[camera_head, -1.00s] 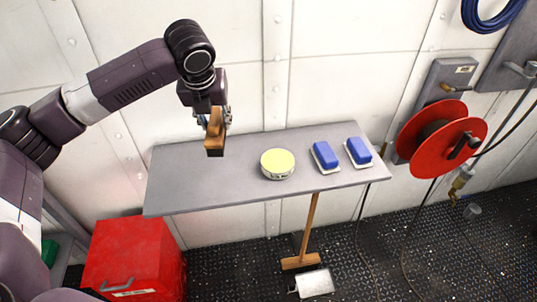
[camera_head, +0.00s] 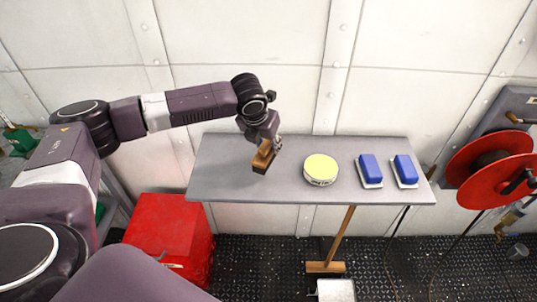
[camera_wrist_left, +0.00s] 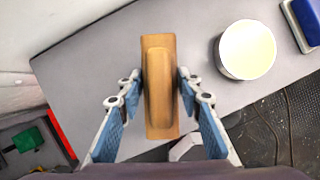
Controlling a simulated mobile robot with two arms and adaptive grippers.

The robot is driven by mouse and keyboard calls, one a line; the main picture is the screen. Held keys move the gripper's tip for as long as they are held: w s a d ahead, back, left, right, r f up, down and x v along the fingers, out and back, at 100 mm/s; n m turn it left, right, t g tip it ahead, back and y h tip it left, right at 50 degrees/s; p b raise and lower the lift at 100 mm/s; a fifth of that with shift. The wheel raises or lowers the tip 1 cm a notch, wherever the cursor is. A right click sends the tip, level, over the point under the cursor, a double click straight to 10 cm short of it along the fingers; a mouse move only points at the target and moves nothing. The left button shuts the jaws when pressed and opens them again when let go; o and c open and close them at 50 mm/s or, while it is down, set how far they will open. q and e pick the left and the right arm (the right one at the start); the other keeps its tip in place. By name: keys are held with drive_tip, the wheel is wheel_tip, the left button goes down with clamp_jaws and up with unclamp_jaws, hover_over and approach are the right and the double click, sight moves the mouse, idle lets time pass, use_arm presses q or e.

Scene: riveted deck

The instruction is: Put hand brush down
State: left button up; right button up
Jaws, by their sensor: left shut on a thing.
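The hand brush (camera_head: 262,158) has a wooden body with a dark underside. My left gripper (camera_head: 275,146) is shut on it, over the left part of the grey shelf (camera_head: 222,172). In the left wrist view the brush (camera_wrist_left: 159,80) lies between the two blue-padded fingers of the left gripper (camera_wrist_left: 159,88), its long side running away from the wrist. From these views I cannot tell whether the brush touches the shelf top. My right gripper is not in view.
A round tin with a yellow top (camera_head: 321,169) stands right of the brush. Two blue-and-white brushes (camera_head: 369,170) (camera_head: 405,170) stand farther right. The shelf's left part is clear. Below are a red box (camera_head: 170,235) and a wooden broom (camera_head: 338,240). A red reel (camera_head: 488,168) is at right.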

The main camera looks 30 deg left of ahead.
sight(268, 156)
use_arm(q)
drive_tip(key=shift+f, duration=2.6)
drive_tip(key=o, duration=1.2)
drive_tip(key=shift+f, duration=0.1)
drive_tip(key=v, duration=1.2)
drive_tip(key=shift+b, duration=0.3)
